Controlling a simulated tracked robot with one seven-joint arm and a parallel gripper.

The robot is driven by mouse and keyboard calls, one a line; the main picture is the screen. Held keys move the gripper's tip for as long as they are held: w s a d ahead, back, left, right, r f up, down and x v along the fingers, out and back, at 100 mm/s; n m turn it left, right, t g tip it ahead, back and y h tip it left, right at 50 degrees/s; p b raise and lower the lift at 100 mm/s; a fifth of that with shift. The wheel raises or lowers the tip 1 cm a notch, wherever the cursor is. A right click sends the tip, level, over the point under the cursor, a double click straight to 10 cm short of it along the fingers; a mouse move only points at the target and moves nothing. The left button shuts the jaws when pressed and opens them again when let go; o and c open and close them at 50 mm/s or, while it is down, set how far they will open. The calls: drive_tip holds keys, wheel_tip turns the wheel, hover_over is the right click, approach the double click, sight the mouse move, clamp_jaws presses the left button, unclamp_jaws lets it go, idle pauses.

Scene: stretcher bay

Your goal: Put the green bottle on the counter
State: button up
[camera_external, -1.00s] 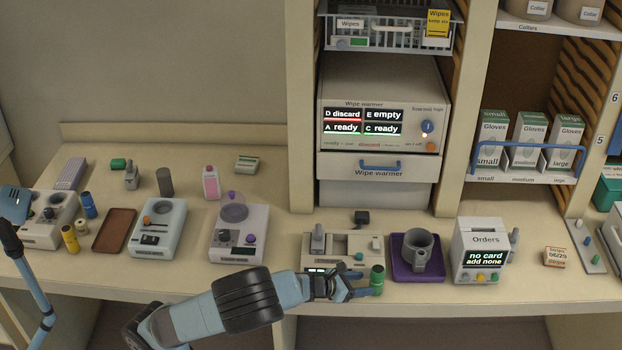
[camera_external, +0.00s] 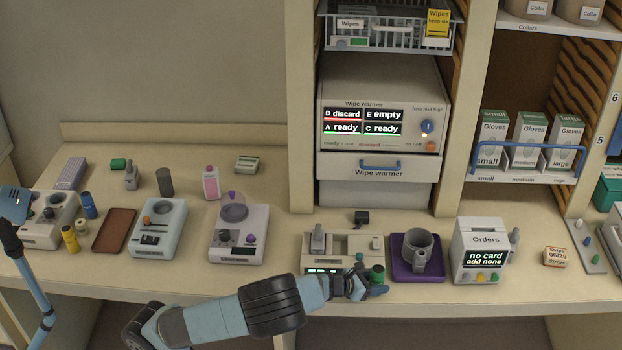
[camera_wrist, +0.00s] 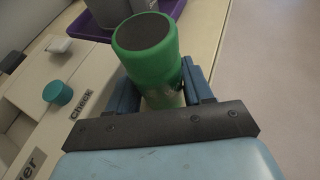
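The green bottle (camera_external: 377,272) stands upright at the counter's front edge, between the grey-and-beige device with the "Check" button and the purple tray. In the wrist view the bottle (camera_wrist: 147,55) shows its dark round top and stands between my two blue fingers, one on each side. My gripper (camera_external: 372,288) reaches it from the front left, and its fingers hide the bottle's lower part in the external view. Whether the fingers press on the bottle cannot be told. The counter (camera_external: 310,220) runs along the whole wall.
The purple tray (camera_external: 397,272) with a grey mug (camera_external: 418,252) is close at the bottle's right. The check device (camera_external: 335,250) is close at its left. The Orders box (camera_external: 480,250) stands farther right. Bare counter lies in front of the left devices.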

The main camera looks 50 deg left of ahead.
sight(372, 276)
drive_tip(key=c, duration=0.6)
drive_tip(key=shift+o, duration=0.2)
drive_tip(key=shift+r, duration=0.5)
wheel_tip(372, 276, up, 2)
drive_tip(key=shift+r, duration=0.25)
drive_tip(key=w+r+v, duration=0.1)
drive_tip(key=r+v, duration=0.2)
drive_tip(key=v, duration=1.3)
drive_tip(key=shift+d+r, duration=0.15)
drive_tip(key=shift+d, duration=0.1)
